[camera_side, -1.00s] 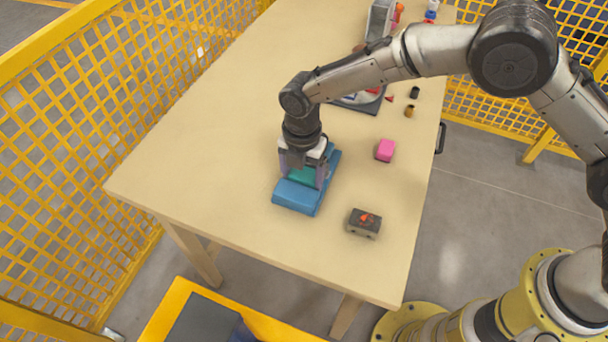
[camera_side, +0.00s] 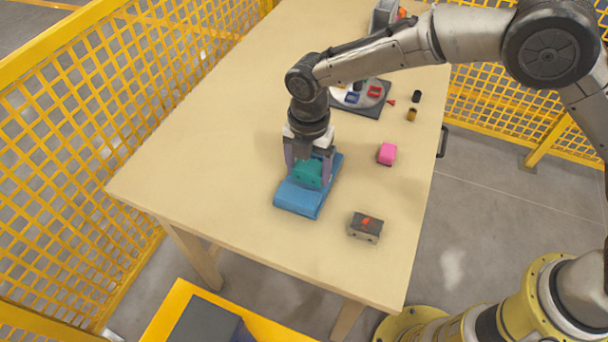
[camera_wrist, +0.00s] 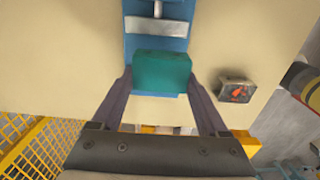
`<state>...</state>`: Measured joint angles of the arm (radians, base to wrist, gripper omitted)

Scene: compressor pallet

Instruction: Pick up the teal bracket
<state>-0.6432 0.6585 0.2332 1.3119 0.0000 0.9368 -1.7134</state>
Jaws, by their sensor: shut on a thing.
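The teal bracket (camera_side: 309,173) is a blocky piece held between the two fingers of my gripper (camera_side: 309,177). In the wrist view the bracket (camera_wrist: 161,72) sits between the fingertips of my gripper (camera_wrist: 160,80), and my gripper is shut on it. The blue fixture (camera_side: 301,199) lies on the table directly under the bracket. In the wrist view the blue fixture (camera_wrist: 132,46) shows a metal bar and a rod beyond the bracket. I cannot tell exactly how much gap there is between the bracket and the fixture.
A pink block (camera_side: 387,154) and a grey box with a red part on top (camera_side: 366,226) stand to the right. The table's left side (camera_side: 190,165) is clear. Yellow mesh fencing surrounds it.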

